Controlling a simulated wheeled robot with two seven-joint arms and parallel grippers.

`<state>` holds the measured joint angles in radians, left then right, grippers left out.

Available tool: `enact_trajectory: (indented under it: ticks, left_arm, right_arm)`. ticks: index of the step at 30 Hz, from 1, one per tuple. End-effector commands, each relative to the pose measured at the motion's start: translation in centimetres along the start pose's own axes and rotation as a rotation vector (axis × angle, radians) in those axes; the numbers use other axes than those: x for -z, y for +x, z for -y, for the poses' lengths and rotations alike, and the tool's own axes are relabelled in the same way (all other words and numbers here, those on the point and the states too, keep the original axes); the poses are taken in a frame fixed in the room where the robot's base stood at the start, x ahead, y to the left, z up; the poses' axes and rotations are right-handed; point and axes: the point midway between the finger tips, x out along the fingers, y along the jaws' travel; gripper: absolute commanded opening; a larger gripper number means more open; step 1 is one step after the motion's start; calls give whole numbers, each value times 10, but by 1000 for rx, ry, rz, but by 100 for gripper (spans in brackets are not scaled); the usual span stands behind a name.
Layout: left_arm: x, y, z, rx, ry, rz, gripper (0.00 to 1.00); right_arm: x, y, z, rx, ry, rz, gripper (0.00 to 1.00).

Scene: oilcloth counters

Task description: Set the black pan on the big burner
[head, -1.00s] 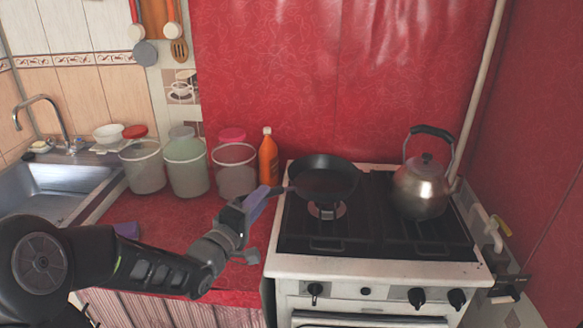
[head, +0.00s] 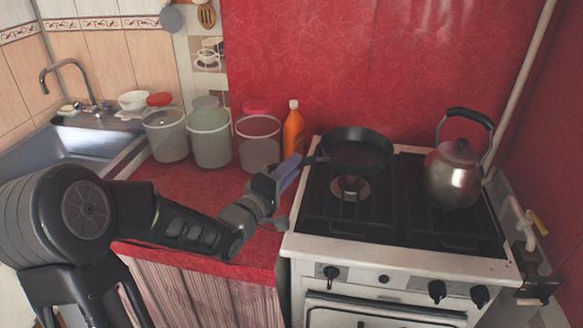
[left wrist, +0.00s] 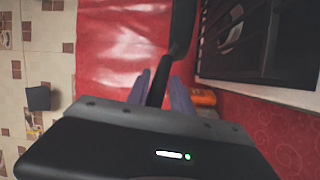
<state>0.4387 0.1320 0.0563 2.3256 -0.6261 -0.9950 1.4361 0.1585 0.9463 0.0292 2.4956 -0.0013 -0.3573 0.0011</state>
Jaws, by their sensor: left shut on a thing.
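The black pan (head: 357,150) is over the left part of the stove's dark top, toward the back, roughly level. My left gripper (head: 291,172) is shut on its handle, left of the stove. In the left wrist view the black handle (left wrist: 157,86) runs between the purple fingers, and part of the pan (left wrist: 183,28) shows at the top. A round burner (head: 350,188) shows just in front of the pan. The pan appears to hang above the stove, but the gap is hard to judge. Other burners are hidden or unclear. My right gripper is not in view.
A steel kettle (head: 454,178) stands on the stove's right side. An orange bottle (head: 293,132) and several buckets (head: 210,140) stand along the wall, left of the stove. The red counter (head: 195,190) is mostly bare. The stove's front (head: 400,255) has knobs.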

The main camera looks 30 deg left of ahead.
Motion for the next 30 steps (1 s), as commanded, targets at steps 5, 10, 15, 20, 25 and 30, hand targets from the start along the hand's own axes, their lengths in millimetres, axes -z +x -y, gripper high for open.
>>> enact_trajectory:
  ticks: [5, 10, 15, 20, 25, 30]
  left_arm:
    - [-2, 0, 14, -12, -1, -2, 0]
    - [-5, -1, 32, -10, -1, -1, 0]
    - [-7, -2, 44, -12, 1, -2, 0]
    - [-8, -2, 51, -12, 1, -1, 0]
    - [-9, -2, 52, -12, 1, -1, 0]
    - [-9, -2, 52, -12, 1, -1, 0]
  right_arm:
    - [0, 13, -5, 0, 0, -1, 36]
    - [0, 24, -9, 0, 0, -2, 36]
    - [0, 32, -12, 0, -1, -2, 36]
    - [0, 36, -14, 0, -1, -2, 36]
    - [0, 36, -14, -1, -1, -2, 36]
    - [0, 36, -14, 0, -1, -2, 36]
